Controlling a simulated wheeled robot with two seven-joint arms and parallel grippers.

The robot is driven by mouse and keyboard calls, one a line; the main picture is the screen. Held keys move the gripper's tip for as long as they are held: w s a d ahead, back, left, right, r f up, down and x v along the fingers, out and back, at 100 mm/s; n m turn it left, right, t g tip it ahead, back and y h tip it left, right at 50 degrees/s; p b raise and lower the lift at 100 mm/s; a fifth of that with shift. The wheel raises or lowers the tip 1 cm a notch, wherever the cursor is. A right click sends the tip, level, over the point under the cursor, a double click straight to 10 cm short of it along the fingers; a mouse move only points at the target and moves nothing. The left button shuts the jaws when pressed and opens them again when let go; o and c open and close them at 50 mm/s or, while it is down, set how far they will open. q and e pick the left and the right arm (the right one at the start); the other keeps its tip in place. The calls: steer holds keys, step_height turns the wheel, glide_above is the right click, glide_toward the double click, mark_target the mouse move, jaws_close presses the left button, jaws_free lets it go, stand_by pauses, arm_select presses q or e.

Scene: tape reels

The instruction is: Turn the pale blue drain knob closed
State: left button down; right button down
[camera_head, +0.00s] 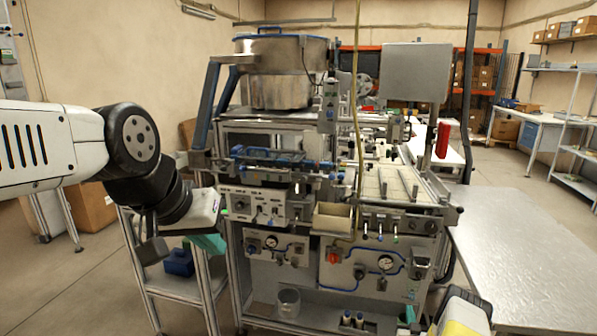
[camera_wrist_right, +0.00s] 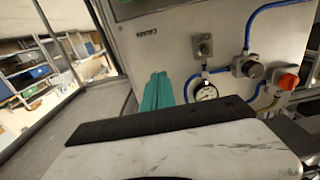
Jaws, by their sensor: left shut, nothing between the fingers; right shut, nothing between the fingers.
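A small pale blue part (camera_head: 411,295) shows low at the right end of the machine's right valve panel. It may be the drain knob, but it is too small to tell or to read its angle. My left gripper (camera_head: 211,244) has teal fingers, shut and empty, left of the machine in the head view. My right gripper (camera_head: 409,314) enters at the bottom right, its teal tip just below the pale blue part. In the right wrist view its fingers (camera_wrist_right: 157,92) are shut and empty in front of a grey panel. No pale blue knob is clear there.
The right panel carries a red knob (camera_head: 333,258), a gauge (camera_head: 385,262) and blue tubing. The right wrist view shows a gauge (camera_wrist_right: 206,92), a dark knob (camera_wrist_right: 248,66) and an orange-red knob (camera_wrist_right: 287,80). A bare metal table (camera_head: 530,250) stands on the right.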

steer(key=shift+x, duration=1.45)
steer(key=shift+r, duration=0.1)
steer(key=shift+s+d, duration=0.1)
steer(key=shift+d, duration=0.75)
steer(key=shift+s+d, duration=0.1)
steer(key=shift+d, duration=0.05)
steer(key=v, duration=0.6)
steer(key=shift+f, duration=0.4)
